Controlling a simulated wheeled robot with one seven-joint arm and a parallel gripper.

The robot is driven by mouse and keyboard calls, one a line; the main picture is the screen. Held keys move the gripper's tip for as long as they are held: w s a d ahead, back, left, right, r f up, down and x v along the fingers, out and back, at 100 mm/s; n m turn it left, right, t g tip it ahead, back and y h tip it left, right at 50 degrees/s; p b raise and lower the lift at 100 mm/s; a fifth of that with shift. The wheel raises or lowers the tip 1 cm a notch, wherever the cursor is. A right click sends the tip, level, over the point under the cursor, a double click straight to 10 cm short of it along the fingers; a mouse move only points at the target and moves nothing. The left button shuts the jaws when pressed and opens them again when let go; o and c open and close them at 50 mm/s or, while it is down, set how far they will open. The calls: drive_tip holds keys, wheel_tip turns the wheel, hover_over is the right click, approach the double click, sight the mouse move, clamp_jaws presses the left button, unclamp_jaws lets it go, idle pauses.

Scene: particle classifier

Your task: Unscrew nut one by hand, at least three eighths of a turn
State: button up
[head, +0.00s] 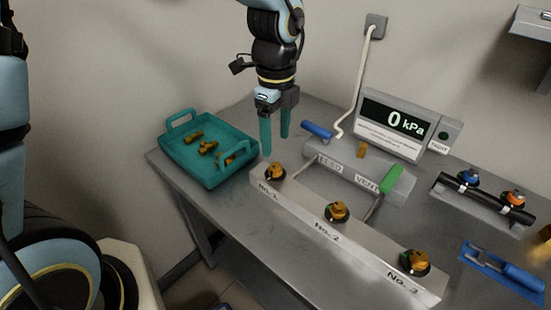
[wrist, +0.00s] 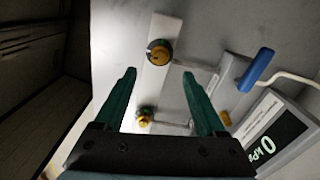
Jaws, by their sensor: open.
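Nut one is the brass nut (head: 275,170) on a dark round base at the No.1 end of the pale bar (head: 308,203). In the wrist view it is the upper nut (wrist: 160,52), just past the fingertips and between their lines. My gripper (head: 275,145) points down with its two teal fingers apart and empty. In the head view it is above and slightly behind nut one, not touching it. The wrist view also shows the spread fingers (wrist: 159,73).
Nut two (head: 337,211) and nut three (head: 415,262) stand farther along the bar. A teal tray (head: 181,156) with several brass fittings is at left. A blue handle (head: 316,130), a green handle (head: 391,178) and a display reading 0 kPa (head: 393,125) are behind the bar.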

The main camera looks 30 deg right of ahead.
sight(275, 165)
wheel_tip(275, 165, down, 8)
drive_tip(key=shift+r+p, duration=0.1)
drive_tip(key=shift+p, duration=0.35)
clamp_jaws()
idle(0.4)
